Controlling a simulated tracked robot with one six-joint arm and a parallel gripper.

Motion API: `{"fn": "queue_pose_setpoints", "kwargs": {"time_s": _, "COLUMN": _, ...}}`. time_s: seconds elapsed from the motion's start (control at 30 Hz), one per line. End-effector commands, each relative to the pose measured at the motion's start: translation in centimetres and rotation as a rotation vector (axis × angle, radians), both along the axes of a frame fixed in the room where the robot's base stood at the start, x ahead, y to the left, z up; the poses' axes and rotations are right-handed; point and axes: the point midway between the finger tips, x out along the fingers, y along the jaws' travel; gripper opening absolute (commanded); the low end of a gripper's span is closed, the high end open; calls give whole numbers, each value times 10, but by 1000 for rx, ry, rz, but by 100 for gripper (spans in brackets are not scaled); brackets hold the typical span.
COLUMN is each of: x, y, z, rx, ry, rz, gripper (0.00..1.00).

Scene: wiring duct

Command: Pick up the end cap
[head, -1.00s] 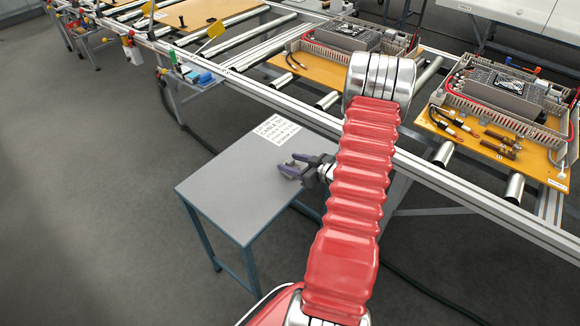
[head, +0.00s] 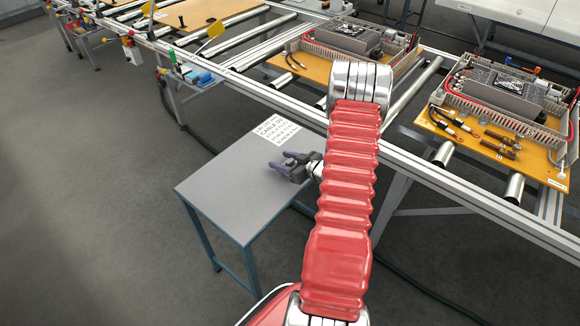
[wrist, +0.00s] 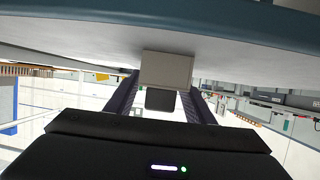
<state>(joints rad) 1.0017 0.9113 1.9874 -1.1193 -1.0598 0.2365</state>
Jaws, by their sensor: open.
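A pale grey, box-like piece, which looks like the end cap (wrist: 167,66), shows in the wrist view against the table top, between my gripper's two purple fingers (wrist: 165,88). A dark square patch lies just below it; I cannot tell what it belongs to. In the head view my gripper (head: 279,163) is low over the small grey table (head: 232,195), its fingers pointing left. The fingers are apart, and I see no grip on the cap. The end cap cannot be made out in the head view.
A printed sheet (head: 276,131) lies at the table's far corner. The conveyor frame (head: 300,118) runs close behind the table, carrying wooden boards with grey ducts and wiring (head: 345,55). The table's front and left part is clear.

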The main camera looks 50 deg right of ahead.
Motion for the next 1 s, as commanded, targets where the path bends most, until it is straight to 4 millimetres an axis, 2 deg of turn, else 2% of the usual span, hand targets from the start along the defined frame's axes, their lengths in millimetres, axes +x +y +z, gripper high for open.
{"fn": "queue_pose_setpoints", "kwargs": {"time_s": 0.2, "x": 0, "y": 0, "z": 0, "rx": 0, "ry": 0, "rz": 0, "gripper": 47}}
{"fn": "queue_pose_setpoints", "kwargs": {"time_s": 0.63, "x": 0, "y": 0, "z": 0, "rx": 0, "ry": 0, "rz": 0, "gripper": 17}}
{"fn": "queue_pose_setpoints", "kwargs": {"time_s": 1.0, "x": 0, "y": 0, "z": 4, "rx": -1, "ry": -1, "rz": 0, "gripper": 16}}
